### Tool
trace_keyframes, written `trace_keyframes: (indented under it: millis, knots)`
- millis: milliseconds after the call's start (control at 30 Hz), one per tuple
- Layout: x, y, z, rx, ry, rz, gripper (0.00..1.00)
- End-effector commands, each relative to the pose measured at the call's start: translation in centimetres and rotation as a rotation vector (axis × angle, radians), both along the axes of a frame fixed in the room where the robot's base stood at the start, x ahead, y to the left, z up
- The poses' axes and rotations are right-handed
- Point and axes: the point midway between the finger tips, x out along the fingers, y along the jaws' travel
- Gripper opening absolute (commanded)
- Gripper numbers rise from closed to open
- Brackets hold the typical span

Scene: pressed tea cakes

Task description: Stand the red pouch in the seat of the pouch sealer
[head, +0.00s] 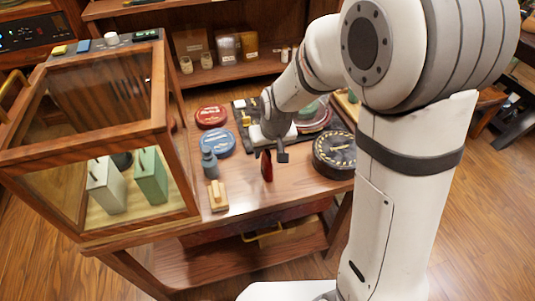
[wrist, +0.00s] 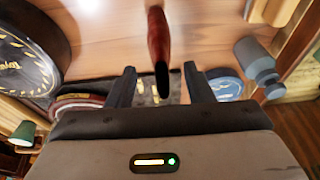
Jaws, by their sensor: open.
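The red pouch (head: 267,167) stands narrow and upright on the wooden table in the head view. In the wrist view the red pouch (wrist: 158,40) shows edge-on, ahead of and roughly between the two fingers. My gripper (head: 272,156) is beside the pouch's top in the head view. Its dark fingers are apart in the wrist view (wrist: 160,84), with a gap on both sides of the pouch; I see no grip on it. I cannot pick out the pouch sealer or its seat for certain; a dark tray-like area (head: 241,108) behind my gripper is partly hidden by the arm.
A black round tin (head: 335,153) is at right. A glass-and-wood cabinet (head: 90,140) borders the left side.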

Motion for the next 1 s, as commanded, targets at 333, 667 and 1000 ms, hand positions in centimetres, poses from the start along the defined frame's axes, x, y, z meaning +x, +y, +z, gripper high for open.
trace_keyframes:
  millis: [333,667,1000]
  knots:
    - [-1.6,-0.7,6.6,0.001,-0.004,0.0,0.47]
    - [-2.4,-1.3,8.2,0.0,-0.001,-0.007,0.47]
    - [-11.5,-10.1,11.9,-0.025,0.024,-0.171,0.47]
